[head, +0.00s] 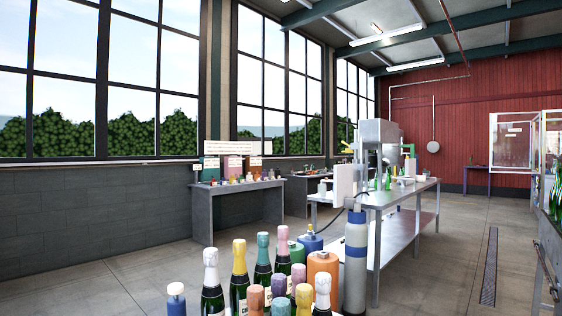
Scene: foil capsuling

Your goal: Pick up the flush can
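I cannot tell for sure which object is the flush can. In the head view, a blue container with a narrow top (310,240) stands among bottles and rounded objects at the bottom middle. My gripper is not in view.
A tall pale cylinder with a blue band (356,265) rises right of the bottles. Behind it is a metal table (390,200) with a machine (377,140). A grey workbench (237,187) stands by the windows. Open floor (450,260) lies to the right, with a drain grate (489,265).

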